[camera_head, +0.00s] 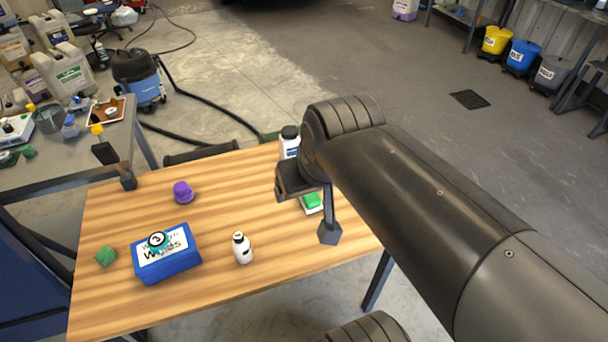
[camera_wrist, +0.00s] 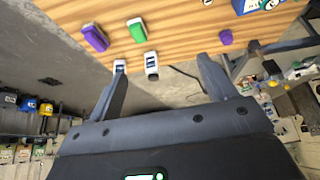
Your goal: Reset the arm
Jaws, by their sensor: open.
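In the wrist view, a purple block (camera_wrist: 95,38) and the green block (camera_wrist: 137,28) lie beyond the fingers.
A blue wipes box (camera_head: 167,262) with a round tag on top, a green cube (camera_head: 106,257), a small white bottle (camera_head: 243,248) and a purple piece (camera_head: 183,192) stand on the table. A cluttered grey bench (camera_head: 60,160) adjoins at left. Open floor (camera_head: 420,110) lies behind.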

